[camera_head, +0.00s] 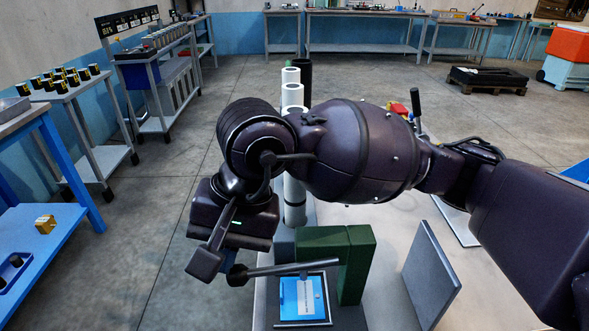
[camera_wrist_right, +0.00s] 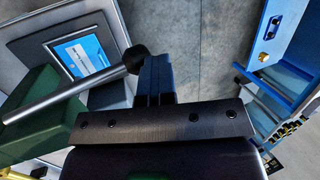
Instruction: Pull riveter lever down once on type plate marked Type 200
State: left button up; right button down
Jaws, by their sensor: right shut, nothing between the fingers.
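The riveter has a green body (camera_head: 348,262), which also shows in the wrist view (camera_wrist_right: 28,120). Its grey lever (camera_head: 275,268) reaches out to the left and ends in a black knob (camera_head: 237,275). Under the lever lies a blue type plate (camera_head: 303,298) in a dark frame; its lettering is too small to read. My right gripper (camera_head: 204,264) is shut and empty, just left of the knob. In the wrist view, the shut fingers (camera_wrist_right: 155,80) are right beside the knob (camera_wrist_right: 135,59); I cannot tell whether they touch. My left gripper is not in view.
A grey upright panel (camera_head: 432,272) stands right of the riveter on the pale bench (camera_head: 383,252). White cylinders (camera_head: 292,95) stand at the bench's far end. A blue table (camera_head: 40,262) is at the left, with open floor between.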

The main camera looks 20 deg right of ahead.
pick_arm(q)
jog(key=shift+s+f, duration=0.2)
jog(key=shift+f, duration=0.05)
pick_arm(e)
jog(key=shift+s+f, duration=0.1)
jog(key=shift+f, duration=0.4)
pick_arm(q)
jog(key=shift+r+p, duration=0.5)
jog(key=shift+p, duration=0.25)
pick_arm(e)
jog(key=v, duration=1.1)
jog(key=shift+r, duration=0.4)
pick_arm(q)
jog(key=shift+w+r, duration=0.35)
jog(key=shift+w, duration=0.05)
pick_arm(e)
jog(key=shift+a, duration=0.1)
